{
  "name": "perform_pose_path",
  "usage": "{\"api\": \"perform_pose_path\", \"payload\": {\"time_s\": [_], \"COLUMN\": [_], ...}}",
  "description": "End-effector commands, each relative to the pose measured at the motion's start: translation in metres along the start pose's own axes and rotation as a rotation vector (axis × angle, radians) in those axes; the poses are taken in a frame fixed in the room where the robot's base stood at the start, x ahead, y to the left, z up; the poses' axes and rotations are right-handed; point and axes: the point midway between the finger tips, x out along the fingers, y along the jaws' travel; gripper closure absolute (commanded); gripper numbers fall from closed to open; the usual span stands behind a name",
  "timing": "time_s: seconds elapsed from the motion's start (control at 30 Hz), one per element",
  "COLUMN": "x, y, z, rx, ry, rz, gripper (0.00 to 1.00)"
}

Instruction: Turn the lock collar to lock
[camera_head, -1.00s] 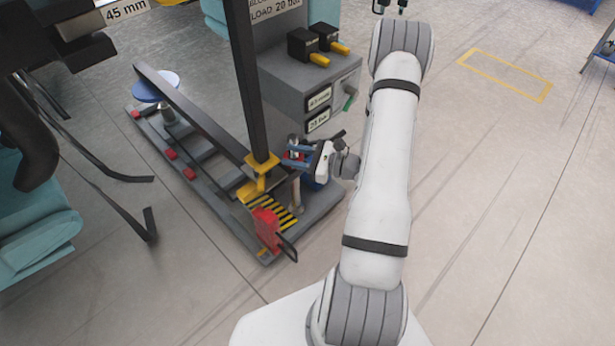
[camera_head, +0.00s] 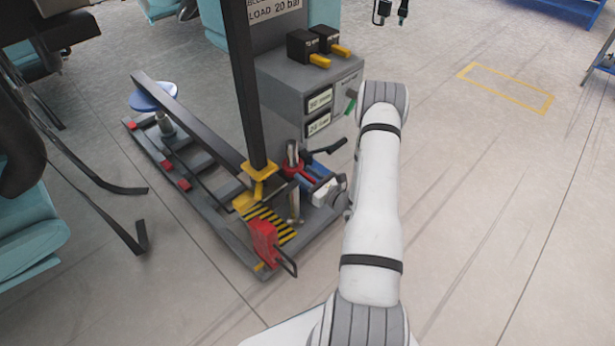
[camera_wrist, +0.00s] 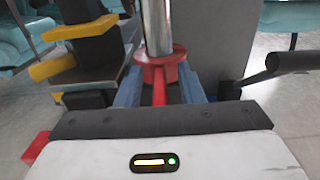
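The red lock collar (camera_wrist: 160,58) sits around an upright silver rod (camera_wrist: 157,25) in the wrist view. A red lever (camera_wrist: 160,88) runs from the collar toward my wrist. My gripper (camera_wrist: 160,82) has its two blue fingers on either side of the lever, apart, with gaps beside it; contact is not clear. In the head view the collar (camera_head: 293,168) is small and partly hidden beside the column. My gripper (camera_head: 308,174) reaches it from the right. The lever is mostly hidden there.
A dark post (camera_head: 248,90) with a yellow foot (camera_head: 258,178) stands left of the collar. A black handle (camera_head: 328,147) juts out on the right, close to my gripper. A grey cabinet (camera_head: 300,85) stands behind. A red block (camera_head: 265,243) is at the front. Floor at right is clear.

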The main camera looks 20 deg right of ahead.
Motion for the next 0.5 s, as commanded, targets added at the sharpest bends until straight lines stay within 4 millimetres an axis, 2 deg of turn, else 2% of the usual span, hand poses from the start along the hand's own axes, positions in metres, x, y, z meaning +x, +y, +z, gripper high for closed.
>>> {"api": "perform_pose_path", "payload": {"time_s": [0.33,0.5], "x": [0.0049,0.0047], "y": [-0.0004,-0.0005], "z": [0.0006,0.0006], "rx": [0.001,0.0], "ry": [0.0,0.0], "rz": [-0.001,-0.001], "gripper": [0.66,0.8]}}
